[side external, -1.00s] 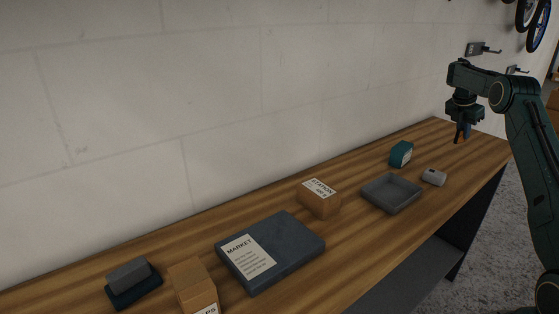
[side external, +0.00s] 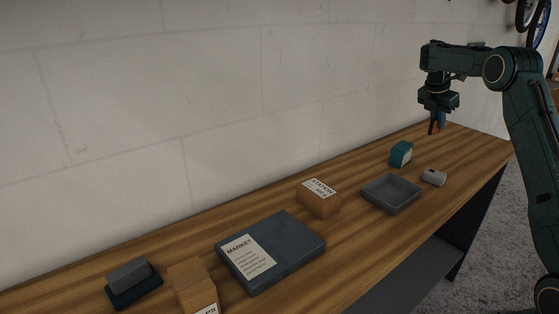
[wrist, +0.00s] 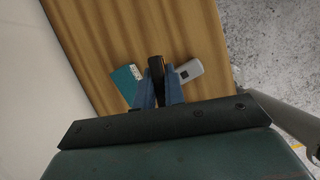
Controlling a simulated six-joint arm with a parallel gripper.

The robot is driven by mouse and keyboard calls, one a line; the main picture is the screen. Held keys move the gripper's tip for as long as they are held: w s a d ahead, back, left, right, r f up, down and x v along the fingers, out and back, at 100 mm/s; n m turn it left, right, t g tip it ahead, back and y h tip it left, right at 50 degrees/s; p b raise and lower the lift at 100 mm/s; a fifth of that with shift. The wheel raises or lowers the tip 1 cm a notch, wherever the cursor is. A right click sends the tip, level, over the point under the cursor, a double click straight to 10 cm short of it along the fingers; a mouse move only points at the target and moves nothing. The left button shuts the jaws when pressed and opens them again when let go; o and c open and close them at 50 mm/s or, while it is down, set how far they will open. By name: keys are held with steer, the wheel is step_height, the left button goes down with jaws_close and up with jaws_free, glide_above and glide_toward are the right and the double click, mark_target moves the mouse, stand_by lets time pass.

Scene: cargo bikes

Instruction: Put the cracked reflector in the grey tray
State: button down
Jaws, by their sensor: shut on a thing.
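My gripper (side external: 437,126) is shut on a small dark thing (wrist: 156,67), which shows between the blue fingers in the wrist view. Its shape is like a small block; I cannot make out a crack, and I cannot confirm that it is the reflector. The gripper is above the far right part of the bench, clear of the wood. The grey tray (side external: 390,192) is a shallow square tray on the bench, lower left of the gripper in the side view, and looks empty. The tray cannot be made out in the wrist view.
A teal box (side external: 401,154) stands behind the tray and a pale grey rounded piece (side external: 434,177) lies right of it. A cardboard STATION box (side external: 318,198), a dark MARKET slab (side external: 290,245), another cardboard box (side external: 193,285) and a grey block (side external: 128,274) are further left.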

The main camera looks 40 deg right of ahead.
steer(key=w+a+r, duration=0.1)
steer(key=a+r, duration=0.2)
steer(key=a, duration=0.7)
step_height(320, 180, up, 3)
steer(key=n, duration=0.2)
glide_above(394, 193)
steer(key=a, duration=0.2)
steer(key=shift+t, duration=0.3)
step_height(394, 193, down, 16)
steer(key=shift+s+r, duration=0.1)
steer(key=shift+r, duration=0.1)
steer(key=shift+f, duration=2.15)
steer(key=shift+f, duration=0.15)
steer(key=c, duration=1.5)
jaws_free()
